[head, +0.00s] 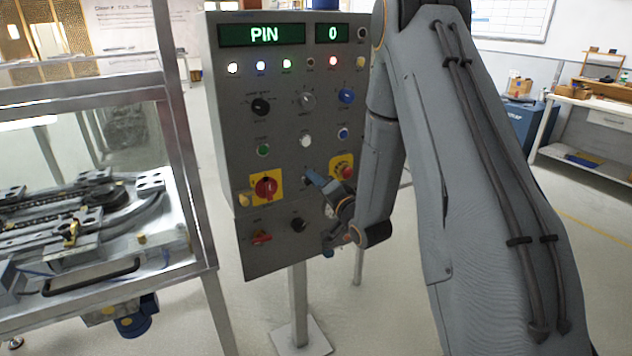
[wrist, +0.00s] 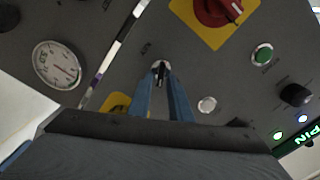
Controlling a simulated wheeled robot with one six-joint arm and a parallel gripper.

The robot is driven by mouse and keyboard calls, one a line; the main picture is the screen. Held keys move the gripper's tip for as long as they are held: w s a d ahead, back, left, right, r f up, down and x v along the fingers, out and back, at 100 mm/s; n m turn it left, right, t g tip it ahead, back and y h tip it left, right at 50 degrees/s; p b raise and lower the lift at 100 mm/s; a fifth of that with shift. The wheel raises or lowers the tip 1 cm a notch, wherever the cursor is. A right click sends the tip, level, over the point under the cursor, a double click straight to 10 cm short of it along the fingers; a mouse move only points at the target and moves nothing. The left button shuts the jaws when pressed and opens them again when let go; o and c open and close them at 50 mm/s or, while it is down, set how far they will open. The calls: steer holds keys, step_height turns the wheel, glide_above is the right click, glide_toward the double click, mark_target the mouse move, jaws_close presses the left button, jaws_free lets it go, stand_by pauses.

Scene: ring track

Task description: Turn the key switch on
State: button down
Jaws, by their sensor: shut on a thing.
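The key switch (wrist: 161,66) is a small dark key in a round silver collar on the grey control panel (head: 228,130). In the wrist view, the two blue fingers of my gripper (wrist: 162,80) close in on the key from both sides, their tips at the collar. My gripper is shut on it. In the head view, my gripper (head: 312,177) reaches the panel between the red rotary switch (head: 266,187) and the red emergency button (head: 345,171). The key is mostly hidden there by the fingertips, and its turn angle is hard to tell.
A white button (head: 305,141) and a green button (head: 264,150) sit above the key, with a black knob (head: 298,225) below. The display (head: 262,34) reads PIN and 0. A glass-walled track cabinet (head: 180,150) stands close on the left. A round gauge (wrist: 57,65) shows in the wrist view.

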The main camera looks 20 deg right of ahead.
stand_by(0.4)
steer(key=c, duration=1.9)
jaws_free()
steer(key=shift+s, duration=0.1)
steer(key=b+v, duration=0.2)
steer(key=v, duration=0.5)
steer(key=shift+s, duration=0.35)
